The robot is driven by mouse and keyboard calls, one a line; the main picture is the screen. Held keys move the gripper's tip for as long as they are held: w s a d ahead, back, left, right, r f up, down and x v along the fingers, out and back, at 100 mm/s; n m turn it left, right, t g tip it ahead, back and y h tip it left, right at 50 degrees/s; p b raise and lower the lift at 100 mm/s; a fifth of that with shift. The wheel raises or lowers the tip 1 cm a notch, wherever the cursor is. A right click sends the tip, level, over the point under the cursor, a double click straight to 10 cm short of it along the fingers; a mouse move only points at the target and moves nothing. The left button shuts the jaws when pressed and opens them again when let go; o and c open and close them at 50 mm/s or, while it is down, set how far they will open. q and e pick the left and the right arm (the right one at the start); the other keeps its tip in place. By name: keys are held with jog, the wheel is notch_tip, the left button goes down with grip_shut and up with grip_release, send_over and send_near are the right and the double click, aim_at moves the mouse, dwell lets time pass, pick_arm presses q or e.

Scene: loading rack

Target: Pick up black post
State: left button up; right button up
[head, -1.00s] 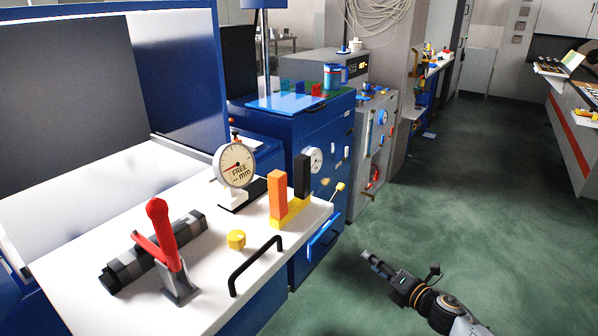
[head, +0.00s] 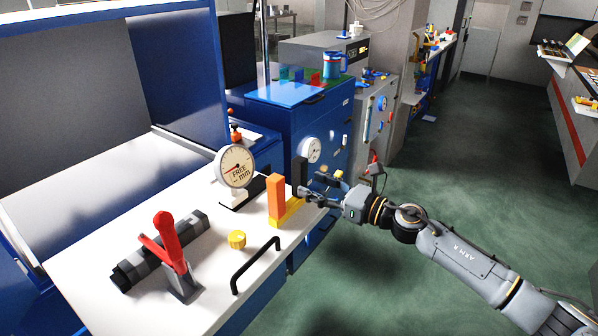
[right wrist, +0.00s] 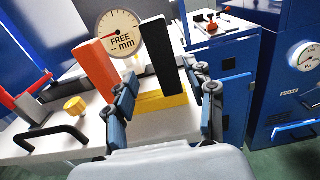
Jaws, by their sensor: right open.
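The black post (head: 299,174) stands upright on the yellow base (head: 290,210) near the right end of the white bench top, just behind the orange post (head: 276,199). In the right wrist view the black post (right wrist: 161,58) is upright but looks tilted by the camera, with the orange post (right wrist: 97,68) to its left. My right gripper (head: 312,187) is open at the post's right side. In the right wrist view its fingers (right wrist: 165,110) are spread on either side of the black post; I cannot tell whether they touch it. My left gripper is not in view.
A dial gauge (head: 235,166) stands left of the posts. A yellow knob (head: 236,240), a black handle (head: 254,265) and a red-levered clamp (head: 168,240) are nearer on the bench. Blue cabinets (head: 290,120) stand behind. Open green floor (head: 460,160) lies to the right.

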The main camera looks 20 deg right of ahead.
aim_at(305, 179)
jog(key=p+x, duration=0.2)
jog(key=x, duration=0.1)
jog(key=p+x, duration=0.1)
jog(key=x, duration=0.1)
jog(key=shift+w+d+r, duration=0.15)
jog(key=shift+d+r, duration=0.15)
jog(key=shift+r, duration=0.05)
jog(key=shift+w+a+f, duration=0.1)
jog(key=shift+w+a, duration=0.1)
jog(key=shift+s+d, duration=0.1)
jog(key=c, duration=0.5)
grip_shut()
